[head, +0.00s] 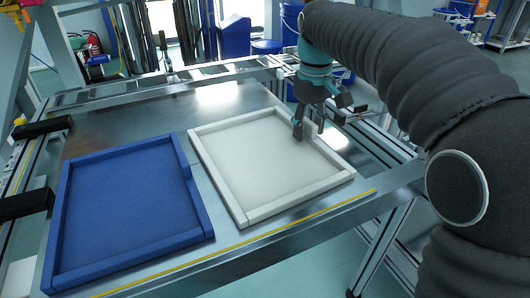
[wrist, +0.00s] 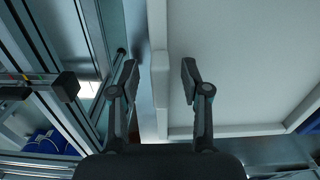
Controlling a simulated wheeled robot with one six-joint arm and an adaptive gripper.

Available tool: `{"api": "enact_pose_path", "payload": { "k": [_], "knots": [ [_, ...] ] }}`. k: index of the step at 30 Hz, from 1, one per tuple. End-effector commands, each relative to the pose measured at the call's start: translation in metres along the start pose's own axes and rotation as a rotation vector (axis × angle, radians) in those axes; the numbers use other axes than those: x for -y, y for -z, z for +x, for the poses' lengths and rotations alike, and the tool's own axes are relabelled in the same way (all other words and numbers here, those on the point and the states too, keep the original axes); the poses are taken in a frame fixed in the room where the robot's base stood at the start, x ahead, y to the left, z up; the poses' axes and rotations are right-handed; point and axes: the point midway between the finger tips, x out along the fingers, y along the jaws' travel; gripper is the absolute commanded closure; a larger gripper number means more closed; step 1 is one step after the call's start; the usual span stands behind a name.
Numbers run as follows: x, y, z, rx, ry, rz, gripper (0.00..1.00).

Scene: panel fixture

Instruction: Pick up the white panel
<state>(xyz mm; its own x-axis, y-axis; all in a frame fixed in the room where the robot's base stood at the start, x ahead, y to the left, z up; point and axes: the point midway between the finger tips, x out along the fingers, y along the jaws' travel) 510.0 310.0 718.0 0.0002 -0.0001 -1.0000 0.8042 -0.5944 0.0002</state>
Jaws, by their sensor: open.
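The white panel (head: 262,165) is a shallow square tray with a raised rim, lying flat on the metal table, right of a blue panel. In the wrist view, the white panel (wrist: 240,60) fills the upper right. My gripper (head: 309,130) is open and empty at the white panel's right-hand rim, toward its far corner. In the wrist view, my gripper (wrist: 159,80) has one finger on each side of that rim: the left finger outside, the right finger over the panel's inner face. The rim shows between the fingers, with gaps. I cannot tell how far down the fingertips reach.
The blue panel (head: 125,210) lies close on the left, with a narrow gap between the two. The metal table (head: 120,123) has bare room behind the panels. A metal frame rail (head: 185,83) runs along the back, and more framework stands beside the right edge.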

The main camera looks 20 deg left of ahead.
Motion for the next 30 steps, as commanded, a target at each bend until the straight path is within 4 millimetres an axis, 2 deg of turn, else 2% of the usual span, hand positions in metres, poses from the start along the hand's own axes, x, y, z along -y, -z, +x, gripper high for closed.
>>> {"api": "enact_pose_path", "payload": {
  "k": [3, 9, 23, 26, 30],
  "knots": [
    [0.000, 0.000, -0.001, 0.000, 0.000, 0.000, 0.53],
    [0.000, 0.000, -0.001, 0.000, 0.000, 0.000, 1.00],
    [0.000, 0.000, -0.005, -0.001, 0.000, 0.000, 1.00],
    [0.000, 0.001, -0.014, -0.003, 0.000, 0.000, 1.00],
    [0.000, 0.001, -0.038, -0.004, -0.001, 0.000, 1.00]
  ]
}}
